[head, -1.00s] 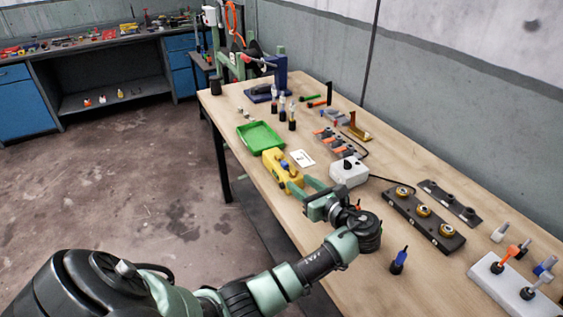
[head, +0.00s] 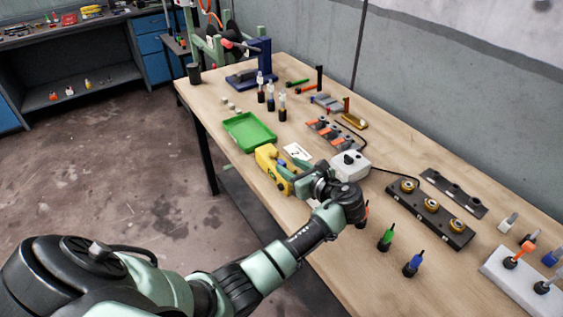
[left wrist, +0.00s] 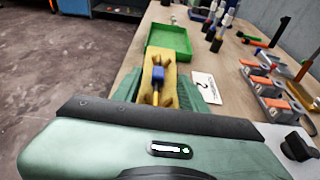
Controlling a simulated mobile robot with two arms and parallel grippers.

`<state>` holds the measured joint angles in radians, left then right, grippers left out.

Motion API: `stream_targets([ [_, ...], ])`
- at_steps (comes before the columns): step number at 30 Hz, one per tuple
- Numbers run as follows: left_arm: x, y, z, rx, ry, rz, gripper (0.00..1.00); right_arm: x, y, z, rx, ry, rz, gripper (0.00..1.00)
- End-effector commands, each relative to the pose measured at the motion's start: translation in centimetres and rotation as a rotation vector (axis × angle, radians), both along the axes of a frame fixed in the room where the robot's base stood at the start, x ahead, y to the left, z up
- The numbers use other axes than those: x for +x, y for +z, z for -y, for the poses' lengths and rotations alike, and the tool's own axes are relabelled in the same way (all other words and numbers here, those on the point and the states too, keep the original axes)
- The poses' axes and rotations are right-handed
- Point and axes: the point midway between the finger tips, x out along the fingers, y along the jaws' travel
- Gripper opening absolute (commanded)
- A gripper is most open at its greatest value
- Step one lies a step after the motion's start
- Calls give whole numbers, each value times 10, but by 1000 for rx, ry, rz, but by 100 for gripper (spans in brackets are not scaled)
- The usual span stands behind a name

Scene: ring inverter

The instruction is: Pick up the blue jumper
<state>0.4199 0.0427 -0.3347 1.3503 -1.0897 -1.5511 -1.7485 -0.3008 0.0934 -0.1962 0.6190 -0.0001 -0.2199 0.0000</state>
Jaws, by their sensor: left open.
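A small blue block, which looks like the blue jumper (left wrist: 158,75), sits on a yellow stand (left wrist: 170,87) in the left wrist view. In the head view the yellow stand (head: 265,158) is on the table's left side, and my gripper mostly hides the blue block. My left gripper (head: 294,170) is open, with its pale green fingers on either side of the yellow stand and the block in the left wrist view (left wrist: 160,92). I cannot tell whether the fingers touch either. My right gripper is in neither view.
A green tray (head: 249,143) lies beyond the stand, with a white card (head: 297,151) beside it. A white box with a black knob (head: 350,166) stands close to the right of my gripper. Green (head: 386,238) and blue (head: 413,263) handled pieces stand near the front edge.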

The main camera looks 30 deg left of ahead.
Motion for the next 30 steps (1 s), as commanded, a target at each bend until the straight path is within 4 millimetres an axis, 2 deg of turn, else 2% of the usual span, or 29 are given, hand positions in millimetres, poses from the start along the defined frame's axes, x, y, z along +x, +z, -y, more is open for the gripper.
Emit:
stream_targets([
  [1, 1, 2, -9, 1, 2, -3, 42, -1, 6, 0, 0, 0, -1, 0],
  [3, 5, -3, -18, 1, 2, -3, 42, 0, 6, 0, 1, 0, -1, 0],
  [6, 8, -6, -26, 1, 0, -2, 42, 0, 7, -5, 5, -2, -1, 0],
  [14, 10, -8, -28, -1, -1, -1, 42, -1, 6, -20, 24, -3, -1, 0],
  [17, 10, -8, -28, -1, -1, -1, 17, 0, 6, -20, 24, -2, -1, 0],
  [18, 10, -8, -28, -1, -1, -1, 6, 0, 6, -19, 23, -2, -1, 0],
  [19, 10, -8, -28, -1, -1, -1, 0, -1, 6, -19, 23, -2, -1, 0],
  [30, 10, -6, -27, -1, -1, 0, 0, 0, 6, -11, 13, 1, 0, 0],
])
